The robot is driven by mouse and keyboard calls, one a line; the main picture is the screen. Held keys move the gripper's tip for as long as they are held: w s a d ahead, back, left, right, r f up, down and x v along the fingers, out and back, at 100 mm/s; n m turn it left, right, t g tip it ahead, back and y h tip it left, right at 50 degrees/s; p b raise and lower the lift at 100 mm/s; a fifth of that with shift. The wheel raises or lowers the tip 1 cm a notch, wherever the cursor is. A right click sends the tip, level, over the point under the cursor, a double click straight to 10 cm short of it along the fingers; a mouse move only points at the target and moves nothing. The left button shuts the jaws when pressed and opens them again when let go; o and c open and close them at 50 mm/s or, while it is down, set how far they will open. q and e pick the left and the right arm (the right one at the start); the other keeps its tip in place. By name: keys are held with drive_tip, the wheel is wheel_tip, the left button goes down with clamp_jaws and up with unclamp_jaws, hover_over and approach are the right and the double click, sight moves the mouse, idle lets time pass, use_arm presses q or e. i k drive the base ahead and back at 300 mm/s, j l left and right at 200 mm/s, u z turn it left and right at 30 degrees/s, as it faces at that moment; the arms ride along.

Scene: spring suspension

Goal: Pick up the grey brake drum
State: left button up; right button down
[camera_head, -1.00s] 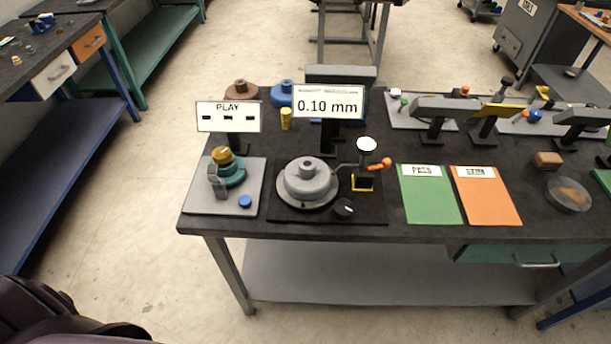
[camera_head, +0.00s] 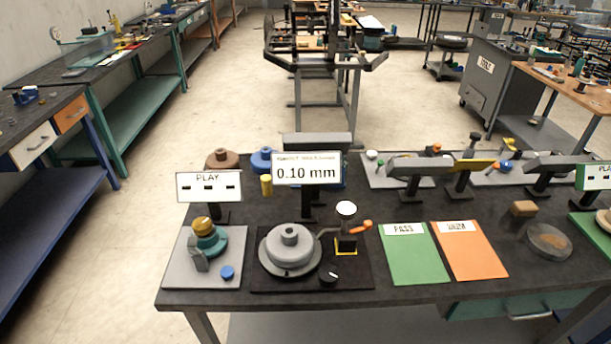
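The grey brake drum (camera_head: 289,247) sits on a round base on the black gauge plate, near the front left of the dark workbench (camera_head: 470,214). It has a raised hub with a hole in the top. A dial gauge (camera_head: 346,209) on a small stand is just right of it, with an orange-tipped lever (camera_head: 360,227). A display reading 0.10 mm (camera_head: 307,169) stands behind it. Neither of my grippers shows in the head view.
Left of the drum is a grey plate with a teal and yellow fixture (camera_head: 207,240) and a PLAY sign (camera_head: 209,187). A brown part (camera_head: 222,159) and a blue part (camera_head: 263,160) stand behind. Green (camera_head: 414,256) and orange (camera_head: 469,252) mats lie to the right.

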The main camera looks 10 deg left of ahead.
sight(288, 246)
drive_tip(key=l+u, duration=0.2)
drive_tip(key=u, duration=0.2)
drive_tip(key=l+u, duration=0.2)
drive_tip(key=u, duration=0.25)
drive_tip(key=l+u, duration=0.15)
drive_tip(key=u, duration=0.25)
drive_tip(key=k+l+u, duration=0.1)
drive_tip(key=u, duration=0.3)
drive_tip(key=l, duration=0.45)
drive_tip(key=i, duration=0.3)
